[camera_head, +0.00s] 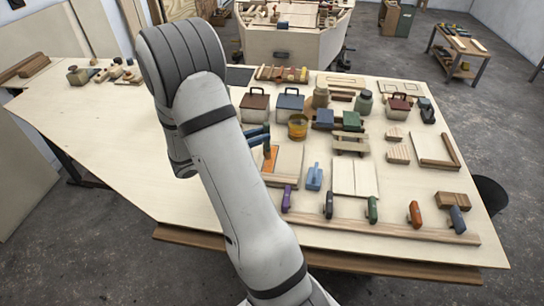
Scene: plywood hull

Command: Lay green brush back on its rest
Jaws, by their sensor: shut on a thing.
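My gripper (258,137) shows only in part, just right of my arm near the middle of the bench, as dark bluish shapes. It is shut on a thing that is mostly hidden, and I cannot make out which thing. A green-handled tool (372,208), perhaps the green brush, stands in the front row, well to the right of my gripper. A long wooden strip (400,232) runs below this row. I cannot tell which part is the brush's rest. An orange piece (270,158) shows just below my gripper, at a wooden tray (288,163).
Purple (287,198), dark (328,204), orange (414,213) and blue (458,219) handles stand in the same row. A light blue tool (314,177) is behind them. An amber pot (297,126) stands near my gripper. The bench's left part (100,130) is largely clear.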

